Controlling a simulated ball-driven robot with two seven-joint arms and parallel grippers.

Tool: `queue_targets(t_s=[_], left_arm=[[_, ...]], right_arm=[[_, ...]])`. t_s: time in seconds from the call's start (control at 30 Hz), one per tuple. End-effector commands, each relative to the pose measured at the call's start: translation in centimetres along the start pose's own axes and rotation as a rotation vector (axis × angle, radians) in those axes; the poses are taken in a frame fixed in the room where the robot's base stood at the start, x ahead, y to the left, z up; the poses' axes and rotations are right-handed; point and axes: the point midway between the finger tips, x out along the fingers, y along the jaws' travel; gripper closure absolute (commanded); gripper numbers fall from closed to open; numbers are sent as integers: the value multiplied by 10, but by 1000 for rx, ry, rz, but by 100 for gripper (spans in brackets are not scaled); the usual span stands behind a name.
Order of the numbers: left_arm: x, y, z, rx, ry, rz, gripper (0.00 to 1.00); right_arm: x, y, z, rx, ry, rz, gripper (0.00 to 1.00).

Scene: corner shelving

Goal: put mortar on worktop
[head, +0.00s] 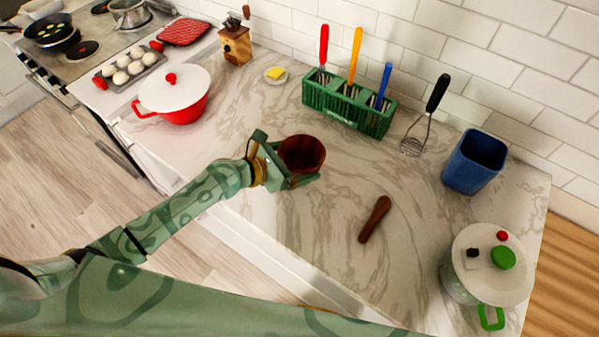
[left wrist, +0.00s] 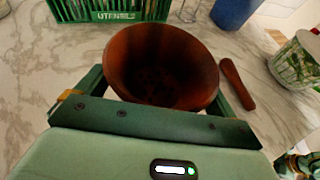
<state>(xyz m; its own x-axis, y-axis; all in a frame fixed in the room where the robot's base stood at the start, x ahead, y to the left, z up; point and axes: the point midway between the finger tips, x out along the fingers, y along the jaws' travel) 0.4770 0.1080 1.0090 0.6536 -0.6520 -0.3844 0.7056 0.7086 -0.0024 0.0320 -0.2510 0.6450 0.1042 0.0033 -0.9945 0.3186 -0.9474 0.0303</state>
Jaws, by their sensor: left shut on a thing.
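The mortar (head: 302,154) is a dark reddish-brown wooden bowl, upright over the middle of the pale marble worktop (head: 330,215). My left gripper (head: 292,166) is shut on the mortar, with its fingers on either side of the bowl. In the left wrist view the mortar (left wrist: 161,66) sits between the green fingers, its dark inside showing. I cannot tell whether its base touches the worktop. The brown pestle (head: 374,219) lies on the worktop to the right of the mortar.
A green utensil rack (head: 348,106), a masher (head: 426,115) and a blue container (head: 474,161) stand toward the wall. A lidded pot (head: 487,265) is at the right corner, a red pot (head: 174,95) at left. Bare marble surrounds the mortar.

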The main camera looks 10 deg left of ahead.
Motion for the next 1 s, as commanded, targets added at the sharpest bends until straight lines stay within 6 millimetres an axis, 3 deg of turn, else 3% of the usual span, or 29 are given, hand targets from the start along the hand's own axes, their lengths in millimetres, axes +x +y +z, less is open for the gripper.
queue_targets(t_s=[0.23, 0.4, 0.77, 0.8, 1.0], left_arm=[[19, 9, -12, -1, -5, 1, 39], [29, 8, -39, -1, -2, 0, 39], [29, 8, -40, 0, -3, 1, 39], [29, 8, -41, 1, -1, 0, 1], [28, 8, -40, 0, -2, 0, 0]], right_arm=[[18, 2, 4, 2, -4, 2, 64], [38, 0, 9, 2, -11, 1, 64], [38, 0, 9, 2, -11, 0, 64], [38, 0, 9, 2, -11, 0, 64], [37, 0, 9, 2, -11, 0, 64]])
